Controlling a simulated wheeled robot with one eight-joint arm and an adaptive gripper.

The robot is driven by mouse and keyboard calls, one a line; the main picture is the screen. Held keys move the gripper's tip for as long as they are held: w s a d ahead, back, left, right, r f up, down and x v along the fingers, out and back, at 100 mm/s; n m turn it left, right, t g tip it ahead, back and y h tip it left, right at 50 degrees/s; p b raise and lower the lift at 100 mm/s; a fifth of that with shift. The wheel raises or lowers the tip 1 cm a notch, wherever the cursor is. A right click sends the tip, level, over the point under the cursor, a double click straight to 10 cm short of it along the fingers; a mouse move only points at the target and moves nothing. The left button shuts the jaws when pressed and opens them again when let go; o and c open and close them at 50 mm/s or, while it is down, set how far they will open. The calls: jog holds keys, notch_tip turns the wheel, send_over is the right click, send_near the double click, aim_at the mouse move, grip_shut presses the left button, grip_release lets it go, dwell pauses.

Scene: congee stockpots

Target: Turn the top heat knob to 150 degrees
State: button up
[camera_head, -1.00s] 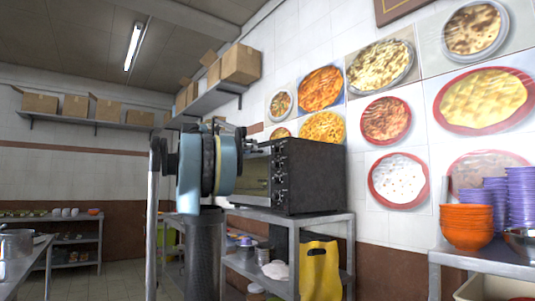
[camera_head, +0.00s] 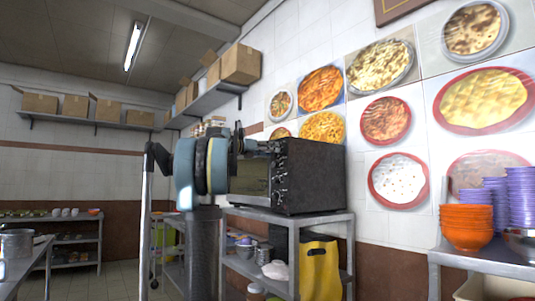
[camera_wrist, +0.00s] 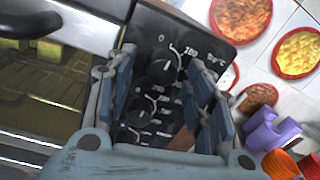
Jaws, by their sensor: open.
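The oven (camera_head: 312,178) stands on a metal shelf unit, its black control panel (camera_wrist: 180,28) facing my gripper. In the wrist view the top heat knob (camera_wrist: 160,68) is a dark round dial with white markings around it, including a 0. Its pointer setting is too unclear to read. A second knob (camera_wrist: 141,112) sits below it, with further markings beyond. My gripper (camera_wrist: 163,62) is open, its blue-grey fingers on either side of the top knob; I cannot tell whether they touch it. In the head view my gripper (camera_head: 264,147) is at the oven's upper front, hiding part of the panel.
The oven's glass door (camera_head: 248,178) and dark handle (camera_wrist: 30,22) lie left of the panel. The metal shelf unit (camera_head: 290,222) is below. A tiled wall with food pictures (camera_head: 386,120) is behind. Orange bowls (camera_head: 467,228) stand on a counter at right.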

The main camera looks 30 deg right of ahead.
jog(key=shift+c, duration=0.3)
jog(key=c, duration=1)
jog(key=shift+m, duration=0.3)
jog(key=shift+w+r+m+t+y, duration=0.1)
jog(key=shift+m+t+y, duration=0.1)
jog(key=shift+m, duration=3.45)
jog(key=shift+r+m+t+y, duration=0.1)
jog(key=shift+m+t, duration=0.1)
jog(key=shift+m, duration=3.45)
